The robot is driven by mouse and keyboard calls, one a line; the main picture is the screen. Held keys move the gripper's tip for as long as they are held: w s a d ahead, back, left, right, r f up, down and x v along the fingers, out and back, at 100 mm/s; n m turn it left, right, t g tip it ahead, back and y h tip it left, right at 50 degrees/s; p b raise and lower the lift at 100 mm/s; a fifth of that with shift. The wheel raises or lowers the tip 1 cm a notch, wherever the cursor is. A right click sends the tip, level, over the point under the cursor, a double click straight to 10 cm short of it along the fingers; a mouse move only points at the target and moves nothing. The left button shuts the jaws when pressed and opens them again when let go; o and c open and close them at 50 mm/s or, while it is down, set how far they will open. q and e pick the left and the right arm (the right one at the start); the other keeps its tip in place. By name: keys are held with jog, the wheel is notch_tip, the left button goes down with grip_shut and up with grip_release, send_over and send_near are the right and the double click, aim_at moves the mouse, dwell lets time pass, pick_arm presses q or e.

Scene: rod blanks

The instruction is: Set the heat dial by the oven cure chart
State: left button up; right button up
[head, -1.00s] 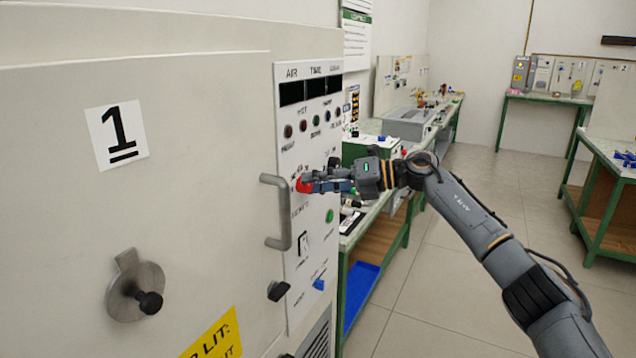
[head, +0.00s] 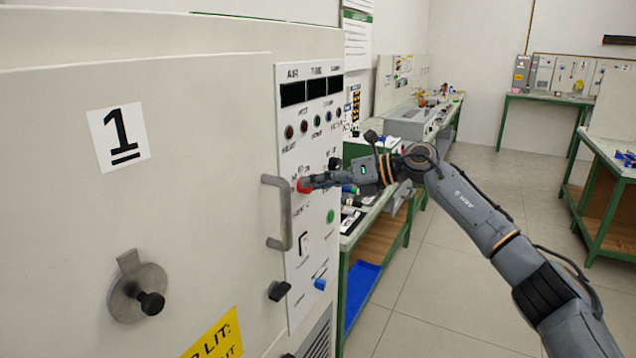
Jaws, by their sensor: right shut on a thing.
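The oven's control panel (head: 291,255) stands beside the big pale door marked 1. A red dial (head: 304,185) sits at mid-height on the panel, which I take to be the heat dial; its label is too small to read and its pointer is hidden. My right gripper (head: 311,182) reaches in from the right and is shut on the red dial. A black knob (head: 335,163) is just above and to the right of it. A posted sheet with a green band (head: 357,17) hangs on the wall behind; its text is unreadable. My left gripper is not in view.
A grey door handle (head: 286,212) sticks out close left of the dial. Dark displays (head: 317,89) and several small lamps are above; switches and a green button (head: 330,216) are below. A green-framed bench (head: 345,290) stands behind my right arm.

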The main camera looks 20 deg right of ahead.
jog(key=shift+f, duration=0.2)
jog(key=o, duration=1.1)
jog(key=shift+o, duration=0.2)
jog(key=shift+r, duration=0.1)
jog(key=v, duration=1.2)
